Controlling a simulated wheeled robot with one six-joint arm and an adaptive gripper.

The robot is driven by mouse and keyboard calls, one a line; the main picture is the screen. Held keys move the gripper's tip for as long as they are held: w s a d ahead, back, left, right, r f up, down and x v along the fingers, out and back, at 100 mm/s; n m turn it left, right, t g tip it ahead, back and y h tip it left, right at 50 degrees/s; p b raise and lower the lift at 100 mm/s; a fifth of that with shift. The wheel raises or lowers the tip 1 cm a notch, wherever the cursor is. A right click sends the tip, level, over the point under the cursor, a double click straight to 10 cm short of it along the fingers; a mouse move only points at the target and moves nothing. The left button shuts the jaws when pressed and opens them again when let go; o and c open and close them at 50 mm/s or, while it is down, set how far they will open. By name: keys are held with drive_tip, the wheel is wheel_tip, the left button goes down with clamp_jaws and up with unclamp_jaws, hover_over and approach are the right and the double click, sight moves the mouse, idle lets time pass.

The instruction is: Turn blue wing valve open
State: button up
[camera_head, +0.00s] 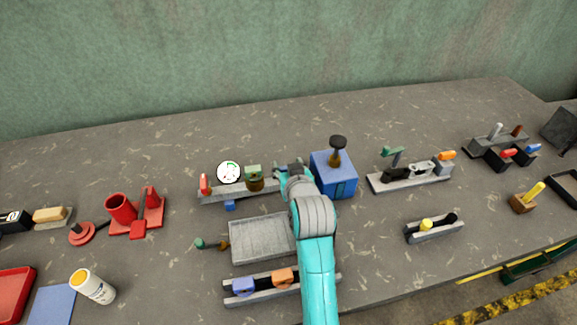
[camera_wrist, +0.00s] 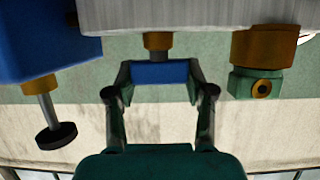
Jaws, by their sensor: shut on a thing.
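The blue wing valve (camera_wrist: 160,73) sits on a brass stem on a grey block (camera_wrist: 190,14) in the wrist view. My gripper (camera_wrist: 157,78) has one finger at each end of the blue wing and is shut on it. The wing lies straight across between the fingers. In the head view my gripper (camera_head: 287,168) is at the right end of the grey block (camera_head: 215,196), and it and my arm hide the blue wing there.
A green valve on a brass body (camera_head: 255,178) stands just left of my gripper, with a white gauge (camera_head: 229,172) beyond it. A blue box (camera_head: 334,178) with a black knob stands close on the right. A grey tray (camera_head: 258,243) lies in front.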

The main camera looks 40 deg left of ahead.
drive_tip(key=o, duration=1.2)
drive_tip(key=v, duration=1.2)
